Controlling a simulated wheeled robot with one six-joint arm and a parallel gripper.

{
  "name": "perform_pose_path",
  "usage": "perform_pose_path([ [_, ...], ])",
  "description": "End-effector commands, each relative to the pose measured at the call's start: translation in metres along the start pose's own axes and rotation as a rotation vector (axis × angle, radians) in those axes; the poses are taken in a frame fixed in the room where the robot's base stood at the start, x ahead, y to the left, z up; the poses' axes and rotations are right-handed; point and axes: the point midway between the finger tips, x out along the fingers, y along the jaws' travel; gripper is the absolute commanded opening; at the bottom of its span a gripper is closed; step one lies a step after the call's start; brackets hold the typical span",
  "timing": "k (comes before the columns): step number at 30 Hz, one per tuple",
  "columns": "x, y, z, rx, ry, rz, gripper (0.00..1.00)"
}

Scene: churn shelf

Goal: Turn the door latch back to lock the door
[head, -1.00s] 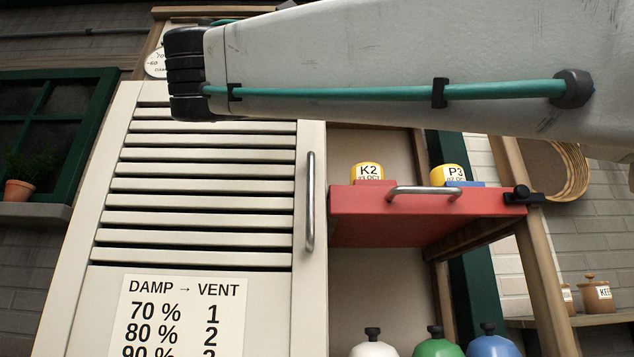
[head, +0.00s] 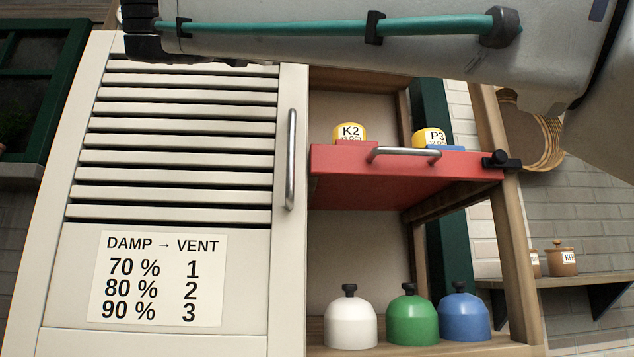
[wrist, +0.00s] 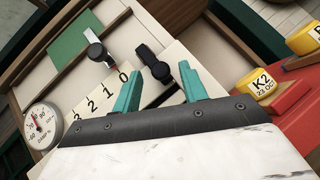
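The white slatted door (head: 170,228) stands closed-looking at the left of the head view, with an upright metal handle (head: 291,160). In the wrist view, a black latch (wrist: 153,63) lies slantwise near the upper corner of the pale door panel. My gripper (wrist: 161,69) has its two teal fingers apart, with the latch just beyond and between their tips. No contact with the latch shows, and nothing is held.
A vent knob (wrist: 97,51) sits above the number scale, near a round damp gauge (wrist: 42,126). Right of the door, a red drawer (head: 400,178) sticks out, bearing a K2 tub (head: 350,132) and a P3 tub (head: 430,138). White, green and blue domed weights (head: 350,322) stand below.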

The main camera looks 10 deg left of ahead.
Motion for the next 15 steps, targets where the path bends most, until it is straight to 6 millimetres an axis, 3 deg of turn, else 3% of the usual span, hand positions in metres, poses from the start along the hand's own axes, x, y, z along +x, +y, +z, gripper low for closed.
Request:
perform_pose_path([
  [5,-0.010,0.001,0.000,0.000,0.002,0.002,0.43],
  [15,-0.065,0.001,0.000,0.001,0.002,0.002,0.43],
])
